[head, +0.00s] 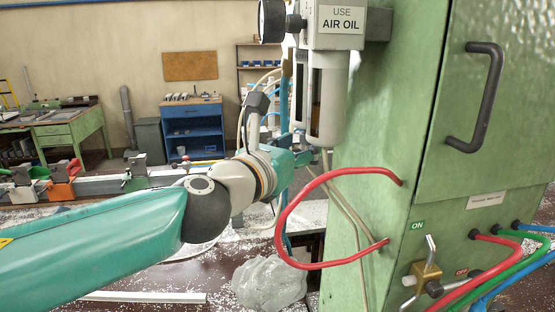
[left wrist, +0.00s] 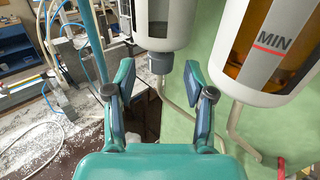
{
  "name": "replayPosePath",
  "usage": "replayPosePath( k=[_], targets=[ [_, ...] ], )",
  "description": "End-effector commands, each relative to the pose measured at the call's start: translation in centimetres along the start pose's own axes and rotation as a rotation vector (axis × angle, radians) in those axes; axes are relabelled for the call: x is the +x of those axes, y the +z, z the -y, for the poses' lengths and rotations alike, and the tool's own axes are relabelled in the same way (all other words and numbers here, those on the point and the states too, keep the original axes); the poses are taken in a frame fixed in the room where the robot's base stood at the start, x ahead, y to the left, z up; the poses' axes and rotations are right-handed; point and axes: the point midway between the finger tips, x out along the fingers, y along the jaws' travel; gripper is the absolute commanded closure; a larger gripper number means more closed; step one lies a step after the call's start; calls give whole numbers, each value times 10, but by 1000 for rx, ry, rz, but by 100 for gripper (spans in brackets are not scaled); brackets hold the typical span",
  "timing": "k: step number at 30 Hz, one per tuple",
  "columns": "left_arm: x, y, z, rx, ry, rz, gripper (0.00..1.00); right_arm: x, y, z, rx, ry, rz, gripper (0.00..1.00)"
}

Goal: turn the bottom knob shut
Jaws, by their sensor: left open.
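The bottom knob (left wrist: 165,65) is a small dark grey piece under the left clear bowl (left wrist: 165,20) in the left wrist view. My left gripper (left wrist: 160,88) is open, with one finger on each side of the knob's line. The knob shows between the fingers, and I cannot tell whether they touch it. A thin pale tube hangs down from it. In the head view my left gripper (head: 292,153) is just below the bowls of the air unit (head: 340,22), and it hides the knob there. My right gripper is not in view.
The green cabinet (head: 380,150) stands close on the right. A red hose (head: 290,205) loops out from it below the gripper. A second bowl with amber oil (left wrist: 275,45) hangs to the right. A brass valve (head: 426,276) sits lower on the cabinet.

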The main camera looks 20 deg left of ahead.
Motion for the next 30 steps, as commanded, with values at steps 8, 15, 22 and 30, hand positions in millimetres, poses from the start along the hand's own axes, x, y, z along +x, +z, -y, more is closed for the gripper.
replayPosePath(
  k=[8,15,22,30],
  targets=[
    [-57,1,0,-3,0,5,46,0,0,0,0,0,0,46],
    [-93,0,0,-1,-1,3,46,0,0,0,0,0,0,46],
    [-102,-1,0,-1,1,0,46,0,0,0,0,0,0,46],
    [-102,-1,0,0,1,0,46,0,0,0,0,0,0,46]
  ],
)
